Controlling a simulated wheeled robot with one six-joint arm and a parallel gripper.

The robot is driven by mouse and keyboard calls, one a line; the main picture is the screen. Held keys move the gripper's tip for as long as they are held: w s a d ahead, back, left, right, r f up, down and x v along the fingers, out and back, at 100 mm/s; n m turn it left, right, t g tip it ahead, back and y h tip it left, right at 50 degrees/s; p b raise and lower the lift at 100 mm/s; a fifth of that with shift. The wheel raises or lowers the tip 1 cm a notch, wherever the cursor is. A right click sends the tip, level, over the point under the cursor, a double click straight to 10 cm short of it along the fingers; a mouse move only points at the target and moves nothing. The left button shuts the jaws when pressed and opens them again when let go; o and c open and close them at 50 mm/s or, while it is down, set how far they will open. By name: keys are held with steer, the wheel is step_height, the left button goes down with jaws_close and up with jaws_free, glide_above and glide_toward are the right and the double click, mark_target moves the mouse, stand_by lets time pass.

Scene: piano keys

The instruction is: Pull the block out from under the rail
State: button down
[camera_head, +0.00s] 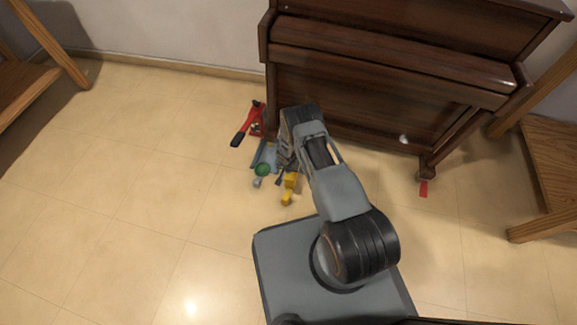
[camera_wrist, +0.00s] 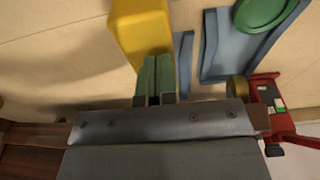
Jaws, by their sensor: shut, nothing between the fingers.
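My gripper (camera_wrist: 155,78) is shut and empty, its green fingertips together in the wrist view. A yellow piece (camera_wrist: 140,32) lies just beyond the fingertips; I cannot tell if they touch it. The yellow piece also shows on the floor in the head view (camera_head: 290,182), left of my arm. A small red piece (camera_head: 423,188) lies at the foot of the piano's right front leg. The dark brown piano (camera_head: 370,100) stands against the wall. I cannot tell which piece is the block, and no block is clearly seen under a rail. My arm hides part of the piano's lower front.
A red jack-like tool (camera_head: 255,120) stands at the piano's left end. A blue-grey tray (camera_wrist: 212,48) with a round green item (camera_wrist: 262,12) is beside the yellow piece. A wooden bench (camera_head: 548,170) stands at the right. The floor at the left is clear.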

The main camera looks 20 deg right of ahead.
steer(key=shift+a, duration=0.1)
steer(key=shift+s+a+r+p, duration=0.2)
steer(key=shift+s+r+p, duration=0.15)
steer(key=shift+p, duration=0.6)
steer(key=p, duration=0.1)
steer(key=s+p, duration=0.1)
steer(key=shift+s+a+r+p, duration=0.2)
steer(key=shift+a+r+p, duration=0.05)
steer(key=shift+a+p, duration=0.15)
steer(key=shift+s+a+f+p, duration=0.15)
steer(key=shift+s+a+p, duration=0.6)
steer(key=shift+s+p, duration=1)
steer(key=shift+s+a+f+p, duration=0.1)
steer(key=shift+s+a+p, duration=0.75)
steer(key=shift+p, duration=1.85)
steer(key=shift+s+a+f+p, duration=0.15)
steer(key=shift+s+a+p, duration=0.55)
steer(key=shift+s+p, duration=1.05)
steer(key=shift+w+p, duration=0.45)
